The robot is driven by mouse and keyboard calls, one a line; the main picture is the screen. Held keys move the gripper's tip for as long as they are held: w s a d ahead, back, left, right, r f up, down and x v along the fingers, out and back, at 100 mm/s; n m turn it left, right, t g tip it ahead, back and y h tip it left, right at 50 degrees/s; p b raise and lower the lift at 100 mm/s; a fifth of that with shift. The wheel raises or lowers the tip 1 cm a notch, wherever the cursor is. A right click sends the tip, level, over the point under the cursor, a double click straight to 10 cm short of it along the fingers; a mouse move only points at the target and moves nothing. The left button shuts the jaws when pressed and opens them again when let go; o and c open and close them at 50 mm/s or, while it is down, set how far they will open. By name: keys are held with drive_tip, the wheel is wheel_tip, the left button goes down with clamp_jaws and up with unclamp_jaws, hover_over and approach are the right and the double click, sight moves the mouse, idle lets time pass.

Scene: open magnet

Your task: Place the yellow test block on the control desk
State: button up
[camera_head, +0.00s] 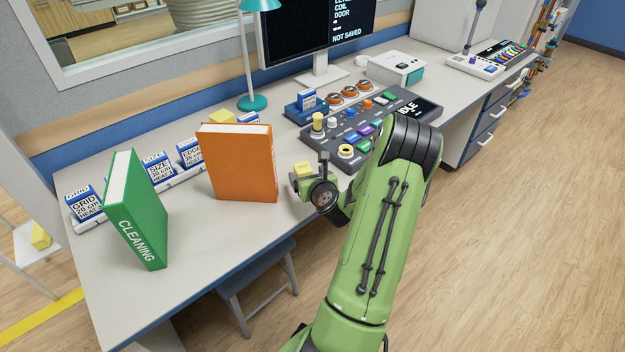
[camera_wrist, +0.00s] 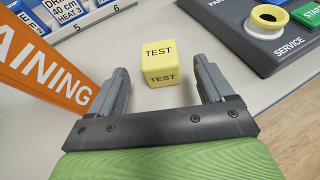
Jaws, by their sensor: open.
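The yellow test block (camera_wrist: 160,63) rests on the grey-white control desk (camera_wrist: 158,22) in the wrist view, with TEST on its top and front faces. My gripper (camera_wrist: 162,82) is open, its two fingers apart on either side of the near part of the block. I see no contact between fingers and block. In the head view the block (camera_head: 303,170) shows just beyond my gripper (camera_head: 312,180), between the orange book and the control panel, on the desk (camera_head: 170,275). My wrist hides part of the area around it.
An orange book (camera_head: 240,165) stands close left of the block, and a green book (camera_head: 135,210) stands further left. The control panel (camera_head: 365,125) lies to the right and behind. Labelled blue-and-white boxes (camera_head: 158,168) stand in a rack. A stool (camera_head: 258,280) is below the desk edge.

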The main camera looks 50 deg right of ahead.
drive_tip(key=v, duration=0.6)
drive_tip(key=shift+s+a+r, duration=0.2)
drive_tip(key=shift+s, duration=0.05)
